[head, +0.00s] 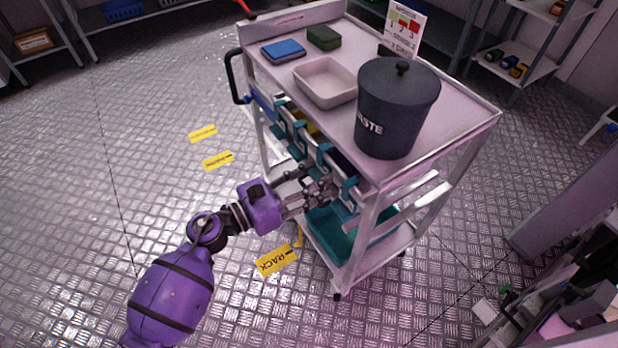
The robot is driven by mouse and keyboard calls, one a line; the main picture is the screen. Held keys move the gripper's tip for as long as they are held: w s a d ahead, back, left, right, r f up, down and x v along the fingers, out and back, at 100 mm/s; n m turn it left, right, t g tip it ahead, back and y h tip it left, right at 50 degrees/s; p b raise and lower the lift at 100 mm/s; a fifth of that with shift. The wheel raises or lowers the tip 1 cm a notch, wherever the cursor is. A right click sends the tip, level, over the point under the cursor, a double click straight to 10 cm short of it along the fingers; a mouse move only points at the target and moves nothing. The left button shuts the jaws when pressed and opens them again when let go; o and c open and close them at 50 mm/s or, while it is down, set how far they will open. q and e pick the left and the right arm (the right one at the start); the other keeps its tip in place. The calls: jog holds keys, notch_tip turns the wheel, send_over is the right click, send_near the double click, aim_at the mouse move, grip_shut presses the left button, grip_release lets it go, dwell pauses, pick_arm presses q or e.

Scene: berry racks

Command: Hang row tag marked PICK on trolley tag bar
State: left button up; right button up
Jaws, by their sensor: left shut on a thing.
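The trolley (465,125) is a pale cart with teal hooks (348,188) along a bar on its near long side. My left gripper (330,187) is at this side, below the top deck, among the hooks. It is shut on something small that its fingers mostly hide. I cannot read a PICK mark or make out the tag's outline. A narrow yellow strip (298,237) shows below the gripper, by the trolley's lower edge; I cannot tell whether it is a tag or a floor marking. My right gripper is not in view.
On the trolley top stand a dark waste bin (385,115), a pale tray (325,92), a blue block (283,51), a green block (323,37) and a sign (404,28). A teal crate (328,235) sits below. Yellow labels (276,260) lie on clear floor at left.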

pick_arm(q)
jog(key=shift+f, duration=0.15)
jog(key=o, duration=1.1)
jog(key=shift+o, duration=0.2)
jog(key=v, duration=1.2)
